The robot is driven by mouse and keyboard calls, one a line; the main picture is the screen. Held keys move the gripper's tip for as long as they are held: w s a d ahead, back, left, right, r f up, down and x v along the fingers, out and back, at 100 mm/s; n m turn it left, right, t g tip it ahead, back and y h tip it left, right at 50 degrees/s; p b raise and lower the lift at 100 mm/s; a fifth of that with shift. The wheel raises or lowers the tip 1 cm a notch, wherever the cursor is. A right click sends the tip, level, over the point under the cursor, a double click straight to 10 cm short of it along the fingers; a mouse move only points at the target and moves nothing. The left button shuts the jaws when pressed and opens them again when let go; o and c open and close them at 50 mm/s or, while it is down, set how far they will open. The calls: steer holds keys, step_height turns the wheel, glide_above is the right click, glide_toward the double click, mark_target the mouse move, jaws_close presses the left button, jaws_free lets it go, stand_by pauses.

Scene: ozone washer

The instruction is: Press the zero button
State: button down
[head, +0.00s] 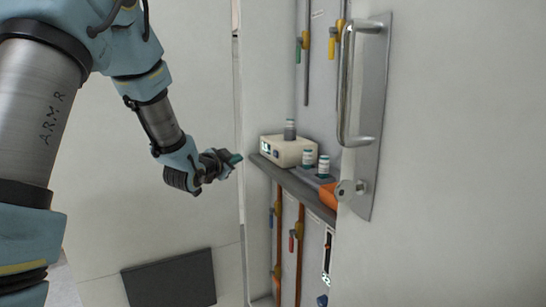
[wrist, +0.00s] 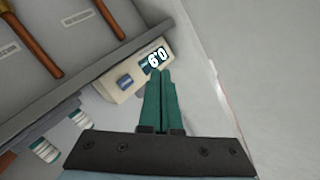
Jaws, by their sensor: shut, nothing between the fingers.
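The cream device (head: 293,152) stands on the grey shelf, with a small dark vial on top. Its front has a small lit display (head: 265,147), and in the wrist view this display (wrist: 157,57) shows digits, turned in the picture. A blue button (wrist: 125,81) sits on the same front, left of the display; any label on it is too small to read. My gripper (head: 237,158) is in front of the device, to its left in the head view. Its teal fingers (wrist: 160,78) are shut and empty. In the wrist view the tips overlap the display's lower edge; I cannot tell whether they touch.
The grey shelf (head: 297,187) also holds two small white bottles (head: 308,158) and an orange box (head: 329,194). Pipes with valve handles run above and below. A door with a metal handle (head: 347,85) stands at right. Free room lies left of the shelf.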

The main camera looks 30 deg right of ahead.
mark_target(276, 154)
steer(key=shift+d, duration=0.1)
steer(key=s+d, duration=0.1)
steer(key=d, duration=0.7)
steer(key=shift+d, duration=0.3)
steer(key=shift+s+d, duration=0.1)
steer(key=shift+d, duration=0.05)
stand_by(1.7)
steer(key=shift+d, duration=0.25)
steer(key=shift+d+b, duration=0.4)
stand_by(0.6)
stand_by(0.4)
steer(key=shift+a+b, duration=0.3)
steer(key=shift+a, duration=0.5)
